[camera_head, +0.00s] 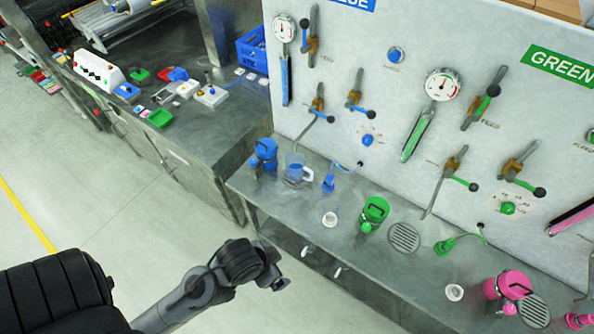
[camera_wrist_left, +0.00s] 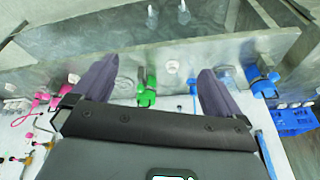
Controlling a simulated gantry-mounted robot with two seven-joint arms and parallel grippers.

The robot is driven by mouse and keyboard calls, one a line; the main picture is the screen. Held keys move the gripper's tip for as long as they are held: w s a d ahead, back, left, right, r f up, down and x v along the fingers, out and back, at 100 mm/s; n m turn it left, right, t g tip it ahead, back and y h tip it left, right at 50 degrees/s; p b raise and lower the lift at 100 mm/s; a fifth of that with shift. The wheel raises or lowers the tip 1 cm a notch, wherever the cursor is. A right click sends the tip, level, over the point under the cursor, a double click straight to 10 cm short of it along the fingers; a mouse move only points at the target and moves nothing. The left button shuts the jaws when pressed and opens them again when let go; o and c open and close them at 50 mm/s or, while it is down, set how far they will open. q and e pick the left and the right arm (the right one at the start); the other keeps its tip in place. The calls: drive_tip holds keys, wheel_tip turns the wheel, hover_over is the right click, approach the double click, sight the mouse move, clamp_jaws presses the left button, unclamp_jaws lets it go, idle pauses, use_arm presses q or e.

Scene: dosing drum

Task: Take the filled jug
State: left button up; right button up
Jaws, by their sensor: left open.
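The clear jug (camera_head: 294,172) with a white handle stands upright on the steel bench ledge (camera_head: 345,243), between a blue canister (camera_head: 266,152) and a blue nozzle (camera_head: 328,182). Blue liquid shows in its lower part. My left gripper (camera_head: 277,282) is in front of and below the ledge in the head view, well apart from the jug. In the left wrist view its two dark fingers (camera_wrist_left: 157,88) are spread with nothing between them. My right gripper is not in view.
An upright panel with levers and gauges (camera_head: 443,84) rises behind the ledge. A green canister (camera_head: 374,213), white cup (camera_head: 329,219), round drain grate (camera_head: 404,237) and pink canister (camera_head: 507,286) stand along the ledge. A side bench (camera_head: 205,140) is at left.

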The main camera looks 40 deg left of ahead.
use_arm(q)
drive_tip(key=shift+c, duration=0.5)
drive_tip(key=c, duration=0.9)
drive_tip(key=shift+c, duration=0.2)
drive_tip(key=shift+w, duration=0.1)
